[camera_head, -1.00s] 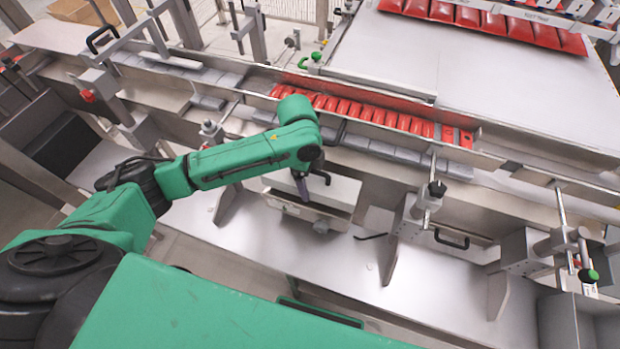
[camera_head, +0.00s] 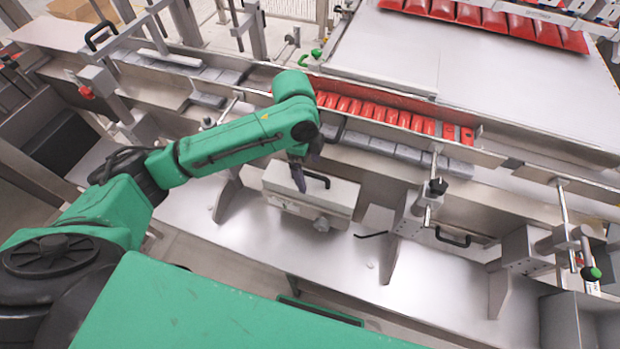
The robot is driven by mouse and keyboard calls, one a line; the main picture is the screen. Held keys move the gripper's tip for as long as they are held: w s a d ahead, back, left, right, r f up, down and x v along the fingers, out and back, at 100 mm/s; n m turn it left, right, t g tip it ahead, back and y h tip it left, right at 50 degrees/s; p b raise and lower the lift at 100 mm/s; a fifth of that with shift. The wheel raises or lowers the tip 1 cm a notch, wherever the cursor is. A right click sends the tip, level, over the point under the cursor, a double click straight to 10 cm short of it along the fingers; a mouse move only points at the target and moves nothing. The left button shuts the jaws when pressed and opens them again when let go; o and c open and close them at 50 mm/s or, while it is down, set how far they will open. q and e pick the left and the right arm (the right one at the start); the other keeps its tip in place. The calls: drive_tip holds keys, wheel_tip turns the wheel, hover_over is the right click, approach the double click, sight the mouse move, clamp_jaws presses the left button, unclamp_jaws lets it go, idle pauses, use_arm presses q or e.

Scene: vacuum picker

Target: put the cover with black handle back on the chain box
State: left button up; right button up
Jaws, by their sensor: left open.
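The light grey cover (camera_head: 338,197) with its black handle (camera_head: 317,178) lies on the chain box (camera_head: 290,206) in the middle of the view. Its edges look lined up with the box, though a small gap cannot be ruled out. My left gripper (camera_head: 299,180) points down over the cover, just left of the handle. It is open, its dark fingers seem clear of the handle, and it hides part of the cover's back edge. My right gripper is not in view.
A steel ledge (camera_head: 335,263) runs below the box, with a bent black lever (camera_head: 371,235) to its right. Another black handle (camera_head: 452,238) is further right. A channel with red packs (camera_head: 385,115) and grey blocks (camera_head: 370,143) runs behind. Upright brackets flank the box.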

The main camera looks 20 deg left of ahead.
use_arm(q)
drive_tip(key=r, duration=0.5)
drive_tip(key=a+r, duration=0.1)
drive_tip(key=r, duration=0.2)
drive_tip(key=shift+b, duration=0.35)
